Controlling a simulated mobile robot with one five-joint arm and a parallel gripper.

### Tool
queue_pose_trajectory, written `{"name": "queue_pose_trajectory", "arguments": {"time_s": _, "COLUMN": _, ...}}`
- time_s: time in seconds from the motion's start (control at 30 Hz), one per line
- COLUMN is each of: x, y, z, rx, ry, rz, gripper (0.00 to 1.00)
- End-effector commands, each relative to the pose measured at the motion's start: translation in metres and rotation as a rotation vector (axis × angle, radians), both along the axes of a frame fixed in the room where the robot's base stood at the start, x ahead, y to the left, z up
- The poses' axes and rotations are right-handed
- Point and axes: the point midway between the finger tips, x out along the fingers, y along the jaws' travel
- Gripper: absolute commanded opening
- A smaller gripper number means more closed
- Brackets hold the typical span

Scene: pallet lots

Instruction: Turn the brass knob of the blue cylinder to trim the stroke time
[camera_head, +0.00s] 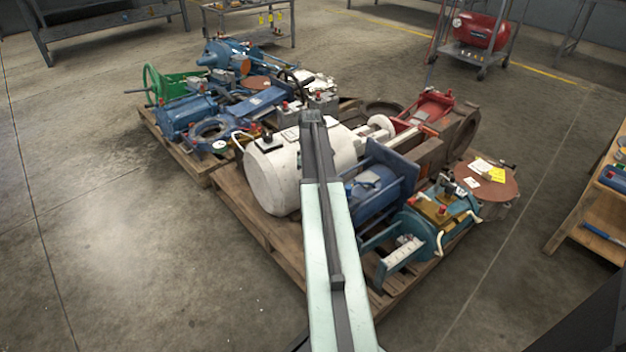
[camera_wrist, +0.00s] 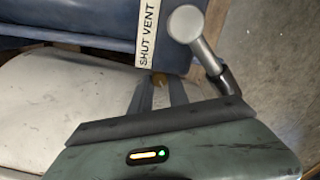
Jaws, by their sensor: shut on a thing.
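The blue cylinder (camera_wrist: 80,28) fills the top left of the wrist view, with a white "SHUT VENT" label (camera_wrist: 147,36) on its side. A small brass knob (camera_wrist: 159,77) shows just below the label, mostly hidden by my fingers. My gripper (camera_wrist: 160,86) reaches up to it with its two dark fingers, one on each side, and is shut on it. In the head view my arm hides the gripper and the knob, and I cannot tell for certain which blue body there is this cylinder.
A grey round-ended metal handle (camera_wrist: 191,26) stands close right of my fingers. In the head view, a white tank (camera_head: 272,180) and other machine parts crowd the wooden pallets (camera_head: 250,217). A wooden bench (camera_head: 580,215) is at right. The floor at left is clear.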

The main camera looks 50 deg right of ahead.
Motion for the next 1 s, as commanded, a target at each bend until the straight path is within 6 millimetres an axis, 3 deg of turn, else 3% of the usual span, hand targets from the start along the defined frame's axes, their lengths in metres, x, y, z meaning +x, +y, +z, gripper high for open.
{"name": "queue_pose_trajectory", "arguments": {"time_s": 0.3, "x": -0.0020, "y": -0.0014, "z": -0.0001, "rx": -0.002, "ry": 0.004, "rz": 0.129, "gripper": 0.00}}
{"name": "queue_pose_trajectory", "arguments": {"time_s": 0.87, "x": -0.0026, "y": -0.0014, "z": -0.0001, "rx": 0.000, "ry": 0.004, "rz": 0.158, "gripper": 0.00}}
{"name": "queue_pose_trajectory", "arguments": {"time_s": 0.9, "x": -0.0027, "y": -0.0013, "z": -0.0002, "rx": 0.000, "ry": 0.004, "rz": 0.158, "gripper": 0.27}}
{"name": "queue_pose_trajectory", "arguments": {"time_s": 0.97, "x": -0.0026, "y": -0.0013, "z": -0.0001, "rx": 0.000, "ry": 0.004, "rz": 0.158, "gripper": 0.43}}
{"name": "queue_pose_trajectory", "arguments": {"time_s": 1.0, "x": -0.0024, "y": -0.0012, "z": -0.0001, "rx": 0.000, "ry": 0.003, "rz": 0.158, "gripper": 0.43}}
